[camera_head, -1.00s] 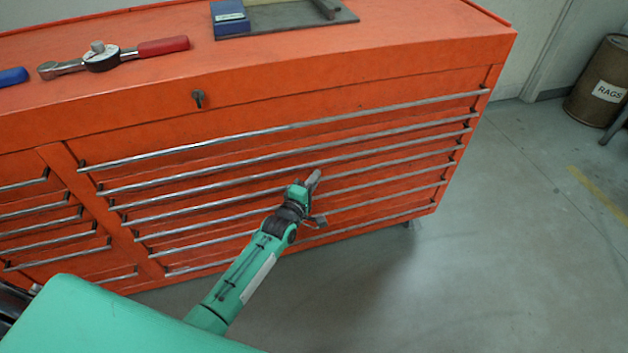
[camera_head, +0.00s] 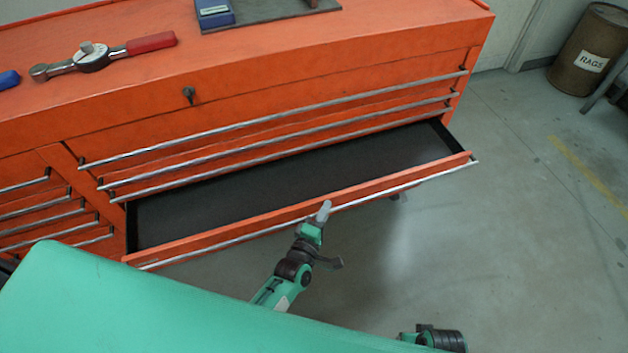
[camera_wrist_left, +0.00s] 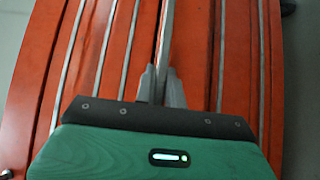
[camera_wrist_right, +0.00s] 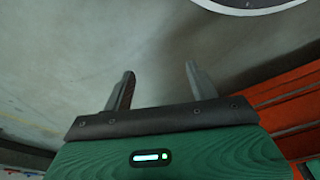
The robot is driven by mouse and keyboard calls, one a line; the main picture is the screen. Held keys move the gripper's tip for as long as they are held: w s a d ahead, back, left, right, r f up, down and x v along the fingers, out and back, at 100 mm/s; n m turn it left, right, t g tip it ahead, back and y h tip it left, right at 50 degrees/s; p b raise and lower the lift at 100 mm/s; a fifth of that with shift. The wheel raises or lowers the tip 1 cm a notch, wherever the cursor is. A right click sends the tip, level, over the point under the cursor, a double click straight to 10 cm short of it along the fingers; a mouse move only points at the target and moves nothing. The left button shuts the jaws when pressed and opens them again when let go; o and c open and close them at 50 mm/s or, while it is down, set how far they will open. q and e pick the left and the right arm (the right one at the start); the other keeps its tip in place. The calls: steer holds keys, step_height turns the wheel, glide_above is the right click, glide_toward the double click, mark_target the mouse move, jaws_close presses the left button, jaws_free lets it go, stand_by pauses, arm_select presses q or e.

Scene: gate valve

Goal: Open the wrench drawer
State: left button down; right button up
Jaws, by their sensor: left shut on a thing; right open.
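A wide drawer (camera_head: 300,190) of the orange tool cabinet stands pulled out, and its dark inside looks empty. A long silver bar handle (camera_head: 400,187) runs along its front. My left gripper (camera_head: 323,212) is shut on this handle near its middle. In the left wrist view, the two fingers (camera_wrist_left: 160,85) close around the bar (camera_wrist_left: 167,35). My right gripper (camera_wrist_right: 158,85) is open and empty in the right wrist view, over the grey floor, with orange drawer fronts to its right. I cannot tell from the pictures which drawer is labelled for wrenches.
The cabinet top (camera_head: 300,50) carries a red-handled torque wrench (camera_head: 100,57), a blue block (camera_head: 215,14) and a grey plate (camera_head: 270,17). Drawers above the open one are shut. A brown rags drum (camera_head: 590,55) stands at the back right. The floor (camera_head: 500,230) right of the cabinet is clear.

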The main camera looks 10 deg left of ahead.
arm_select(q)
steer(key=s+d+p, duration=0.1)
steer(key=s+d, duration=0.9)
steer(key=s, duration=0.4)
steer(key=shift+s+p, duration=0.4)
arm_select(e)
step_height(320, 180, down, 7)
steer(key=s, duration=0.2)
steer(key=shift+d+f, duration=0.15)
steer(key=shift+d, duration=0.3)
arm_select(q)
steer(key=c, duration=1.5)
jaws_free()
steer(key=s+a, duration=0.1)
steer(key=s, duration=0.8)
steer(key=s+a+b, duration=0.1)
steer(key=s, duration=0.3)
steer(key=shift+s+a, duration=0.3)
steer(key=shift+a, duration=0.05)
arm_select(e)
steer(key=r, duration=0.2)
steer(key=shift+w+a+r, duration=0.2)
steer(key=shift+w+r, duration=0.1)
steer(key=shift+r, duration=0.05)
